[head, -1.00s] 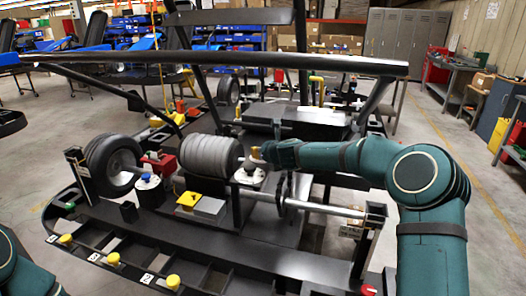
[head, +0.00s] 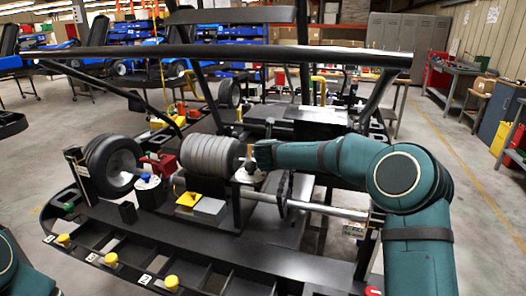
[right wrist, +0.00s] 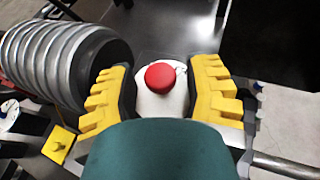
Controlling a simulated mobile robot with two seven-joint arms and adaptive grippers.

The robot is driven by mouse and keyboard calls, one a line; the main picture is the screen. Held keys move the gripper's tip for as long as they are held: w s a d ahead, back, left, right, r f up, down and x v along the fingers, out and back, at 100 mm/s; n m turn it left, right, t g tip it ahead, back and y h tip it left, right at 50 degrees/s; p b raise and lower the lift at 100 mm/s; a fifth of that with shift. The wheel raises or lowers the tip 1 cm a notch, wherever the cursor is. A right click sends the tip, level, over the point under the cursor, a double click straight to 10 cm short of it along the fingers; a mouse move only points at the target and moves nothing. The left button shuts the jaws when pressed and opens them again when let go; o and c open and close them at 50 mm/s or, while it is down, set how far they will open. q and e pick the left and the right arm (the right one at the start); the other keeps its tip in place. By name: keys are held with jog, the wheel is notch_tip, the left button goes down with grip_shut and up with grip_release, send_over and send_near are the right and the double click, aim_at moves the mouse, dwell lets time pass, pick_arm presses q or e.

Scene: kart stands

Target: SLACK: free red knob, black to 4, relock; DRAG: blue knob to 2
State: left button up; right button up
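A red knob (right wrist: 160,76) tops a white rounded housing in the right wrist view. My right gripper (right wrist: 162,92) is open, with its yellow-padded fingers on either side of that housing; a gap shows beside the knob. In the head view my right gripper (head: 250,158) hangs over the white post (head: 245,176), hiding the red knob there. A blue knob (head: 146,177) sits on another white post beside the left wheel. I cannot make out a black knob or its scale. My left gripper is out of view; only part of my left arm shows at bottom left.
Grey ribbed rollers (head: 210,156) stand just left of my right gripper. A silver axle (head: 335,210) runs to the right. Several yellow knobs (head: 111,259) with number plates line the front black frame (head: 190,250). A black tube (head: 230,52) crosses above.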

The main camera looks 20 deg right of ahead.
jog(key=shift+o, duration=0.3)
jog(key=shift+f, duration=0.1)
jog(key=shift+s+a, duration=0.1)
jog(key=shift+s, duration=0.1)
notch_tip(320, 180, up, 5)
send_over(266, 177)
jog(key=shift+f, duration=0.2)
